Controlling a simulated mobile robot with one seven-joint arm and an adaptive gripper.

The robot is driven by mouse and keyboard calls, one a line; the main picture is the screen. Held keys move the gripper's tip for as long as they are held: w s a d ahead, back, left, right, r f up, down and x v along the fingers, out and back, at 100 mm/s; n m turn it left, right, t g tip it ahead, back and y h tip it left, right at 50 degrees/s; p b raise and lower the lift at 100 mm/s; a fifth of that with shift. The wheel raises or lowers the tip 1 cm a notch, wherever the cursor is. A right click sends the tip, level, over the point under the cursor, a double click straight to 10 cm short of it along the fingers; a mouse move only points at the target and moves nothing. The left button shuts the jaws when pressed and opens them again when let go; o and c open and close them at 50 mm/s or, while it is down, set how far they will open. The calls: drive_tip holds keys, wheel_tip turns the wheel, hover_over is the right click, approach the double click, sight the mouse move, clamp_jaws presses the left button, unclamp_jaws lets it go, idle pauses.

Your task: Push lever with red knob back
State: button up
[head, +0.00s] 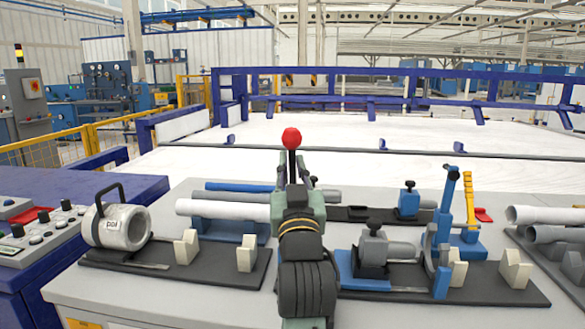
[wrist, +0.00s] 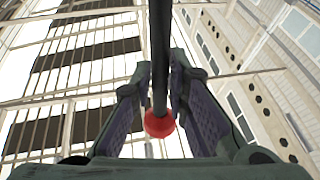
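The lever with the red knob (head: 291,139) stands upright in the middle of the head view, with its dark rod just above and in front of my gripper (head: 292,176). In the wrist view the red knob (wrist: 159,124) and the black rod (wrist: 160,45) lie between the two fingers of my gripper (wrist: 160,72). The fingertips are close together on both sides of the rod and look shut on it. The lower part of the lever and its base are hidden behind my gripper in the head view.
White pipes (head: 222,207) and a blue pipe (head: 238,187) lie left of my gripper. Right are a blue clamp (head: 446,225) and a yellow lever (head: 470,200). The table's front left (head: 130,295) is clear.

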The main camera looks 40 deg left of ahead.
clamp_jaws()
idle(0.3)
drive_tip(key=shift+w+r+p, duration=0.1)
drive_tip(key=shift+r+p, duration=0.1)
drive_tip(key=shift+p, duration=0.15)
drive_tip(key=w+a+m+g+h+p, duration=0.1)
drive_tip(key=w+a+g+h+p, duration=0.2)
drive_tip(key=w+p, duration=0.4)
drive_tip(key=shift+w+a+f+g+p, duration=0.25)
drive_tip(key=shift+a+p, duration=0.5)
drive_tip(key=shift+p, duration=1.75)
drive_tip(key=shift+h, duration=0.3)
